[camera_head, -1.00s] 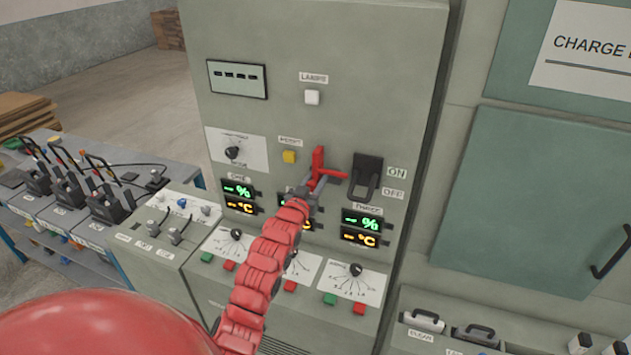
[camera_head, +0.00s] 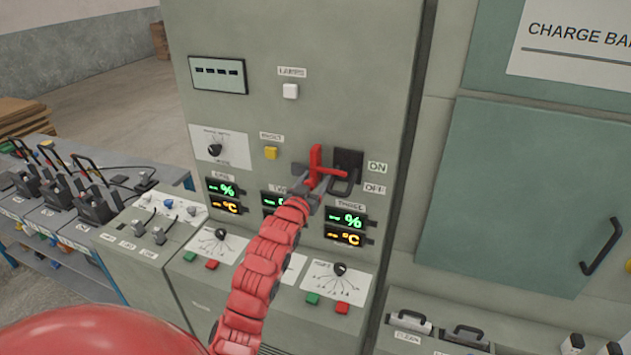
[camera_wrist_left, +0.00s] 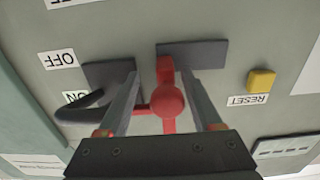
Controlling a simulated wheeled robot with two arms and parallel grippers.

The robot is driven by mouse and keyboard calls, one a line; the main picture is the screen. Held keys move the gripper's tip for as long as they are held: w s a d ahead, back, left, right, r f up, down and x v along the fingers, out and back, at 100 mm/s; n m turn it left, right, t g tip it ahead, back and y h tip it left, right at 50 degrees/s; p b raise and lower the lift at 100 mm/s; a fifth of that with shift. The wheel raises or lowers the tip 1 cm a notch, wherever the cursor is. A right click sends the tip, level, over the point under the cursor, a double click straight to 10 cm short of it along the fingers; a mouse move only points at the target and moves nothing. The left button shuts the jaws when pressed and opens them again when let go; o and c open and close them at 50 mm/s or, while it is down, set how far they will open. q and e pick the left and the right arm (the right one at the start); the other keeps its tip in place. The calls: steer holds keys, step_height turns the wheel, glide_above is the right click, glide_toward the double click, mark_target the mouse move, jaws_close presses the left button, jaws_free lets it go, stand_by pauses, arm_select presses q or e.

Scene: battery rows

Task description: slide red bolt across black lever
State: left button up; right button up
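The red bolt (camera_head: 316,165) is on the cabinet front, just left of the black lever (camera_head: 349,160). In the head view its thin red rod extends right and overlaps the lever's handle. In the left wrist view, turned upside down, the bolt's round knob (camera_wrist_left: 168,100) shows between the fingers of my left gripper (camera_wrist_left: 161,82), with a gap on each side. The rod runs left behind one finger, which hides its end. The lever (camera_wrist_left: 100,75) is beside that finger. My left gripper (camera_head: 321,186) is open around the bolt. My right gripper is not in view.
A yellow reset button (camera_head: 271,153) is left of the bolt. Lit displays (camera_head: 345,228) sit just below. A bench with several levers (camera_head: 95,205) stands at left, and a green door (camera_head: 535,190) is at right.

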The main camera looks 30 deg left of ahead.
arm_select(q)
steer(key=shift+a, duration=0.15)
steer(key=shift+s, duration=0.2)
steer(key=shift+s+f, duration=0.1)
steer(key=shift+s, duration=0.2)
steer(key=p+v, duration=0.2)
steer(key=v, duration=1.4)
steer(key=shift+s+d, duration=0.25)
